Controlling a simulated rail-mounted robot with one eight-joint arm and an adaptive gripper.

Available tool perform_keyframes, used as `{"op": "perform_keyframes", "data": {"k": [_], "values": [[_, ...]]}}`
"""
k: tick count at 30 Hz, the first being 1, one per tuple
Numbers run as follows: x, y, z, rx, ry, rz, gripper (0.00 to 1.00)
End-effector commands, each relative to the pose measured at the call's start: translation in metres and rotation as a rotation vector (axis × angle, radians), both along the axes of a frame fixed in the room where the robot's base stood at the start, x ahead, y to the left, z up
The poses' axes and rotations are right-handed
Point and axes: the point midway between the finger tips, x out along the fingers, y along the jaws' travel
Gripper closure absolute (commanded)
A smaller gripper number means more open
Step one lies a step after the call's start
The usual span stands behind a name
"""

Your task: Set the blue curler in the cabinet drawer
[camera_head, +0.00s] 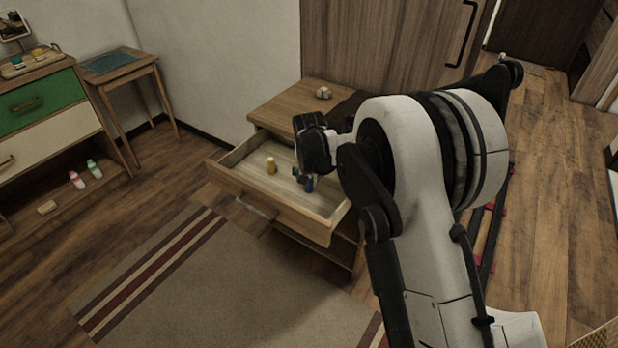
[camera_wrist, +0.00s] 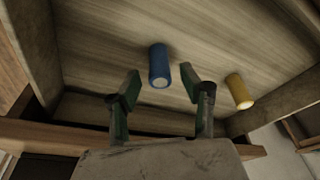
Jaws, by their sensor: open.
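In the wrist view my gripper (camera_wrist: 162,84) is open, with one finger on each side of the curler's near end. The curler lies beyond the fingertips, and I see no contact. The cabinet drawer (camera_head: 262,203) is pulled out from a wooden cabinet (camera_head: 290,100). A yellow curler (camera_head: 271,165) is also in the drawer, to the left in the head view; it shows at right in the wrist view (camera_wrist: 239,91).
A small pale object (camera_head: 323,92) sits on the cabinet top. A tall wooden wardrobe (camera_head: 390,50) stands behind. A striped rug (camera_head: 200,290) lies in front. At left are a small side table (camera_head: 110,62) and a green-fronted dresser (camera_head: 38,103). The drawer walls surround my gripper.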

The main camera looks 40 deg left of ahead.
Motion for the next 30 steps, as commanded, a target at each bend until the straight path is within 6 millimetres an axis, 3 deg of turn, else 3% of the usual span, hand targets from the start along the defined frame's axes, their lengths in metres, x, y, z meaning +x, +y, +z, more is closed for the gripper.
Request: {"op": "perform_keyframes", "data": {"k": [9,15,21,30], "values": [[-0.014,-0.011,0.062,0.000,0.000,0.000,0.59],[-0.020,-0.016,0.092,0.000,0.000,0.000,0.59],[-0.024,-0.018,0.106,0.000,0.000,0.000,0.59],[-0.023,-0.020,0.109,0.001,-0.001,-0.001,0.59]]}}
